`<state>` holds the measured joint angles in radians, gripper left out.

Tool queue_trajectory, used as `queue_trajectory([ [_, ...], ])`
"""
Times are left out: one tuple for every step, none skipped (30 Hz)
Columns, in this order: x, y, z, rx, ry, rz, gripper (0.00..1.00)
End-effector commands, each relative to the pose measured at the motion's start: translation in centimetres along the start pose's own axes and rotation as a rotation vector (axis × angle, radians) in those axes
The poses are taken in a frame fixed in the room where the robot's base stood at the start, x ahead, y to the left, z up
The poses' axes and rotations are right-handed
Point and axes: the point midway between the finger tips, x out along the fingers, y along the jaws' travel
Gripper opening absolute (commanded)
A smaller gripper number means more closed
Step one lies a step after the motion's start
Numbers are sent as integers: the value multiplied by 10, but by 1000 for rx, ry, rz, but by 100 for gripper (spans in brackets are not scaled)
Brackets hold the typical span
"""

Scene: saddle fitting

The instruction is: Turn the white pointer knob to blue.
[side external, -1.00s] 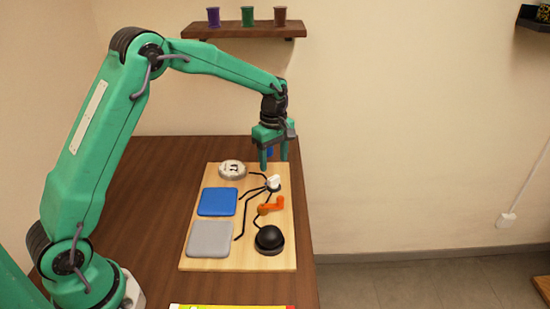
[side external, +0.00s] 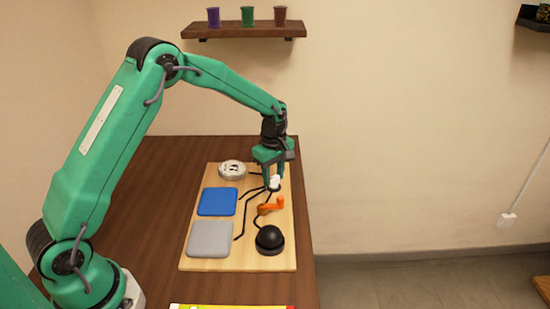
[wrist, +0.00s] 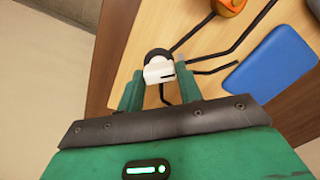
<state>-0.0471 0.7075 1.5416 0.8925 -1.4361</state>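The white pointer knob (side external: 275,182) sits on a round black base on the light wooden board (side external: 205,178). My gripper (side external: 272,186) is down at the knob. In the wrist view my gripper (wrist: 160,85) is open, one finger on each side of the knob; whether they touch it is unclear.
The board also holds a grey square pad (side external: 210,239), a black dome (side external: 269,239), an orange handle (side external: 271,206) and a round white-topped disc (side external: 232,170). The wooden table (side external: 160,215) is clear left of the board. A shelf (side external: 244,31) with three cups hangs on the wall.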

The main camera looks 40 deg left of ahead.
Motion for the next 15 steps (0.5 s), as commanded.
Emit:
queue_trajectory([
  [0, 0, 0, 0, 0, 0, 25],
  [0, 0, 0, 0, 0, 0, 19],
  [0, 0, 0, 0, 0, 0, 12],
  [0, 0, 0, 0, 0, 0, 12],
  [0, 0, 0, 0, 0, 0, 12],
  [0, 0, 0, 0, 0, 0, 12],
  [0, 0, 0, 1, 0, -1, 12],
  [0, 0, 0, 2, 0, -1, 12],
  [0, 0, 0, 5, 0, -1, 12],
  [0, 0, 0, 8, 0, -1, 12],
  [0, 0, 0, 11, 0, -1, 12],
  [0, 0, 0, 17, 0, -1, 12],
  [0, 0, 0, 24, 0, -1, 12],
  [0, 0, 0, 32, 0, -1, 12],
  [0, 0, 0, 43, 0, -1, 12],
])
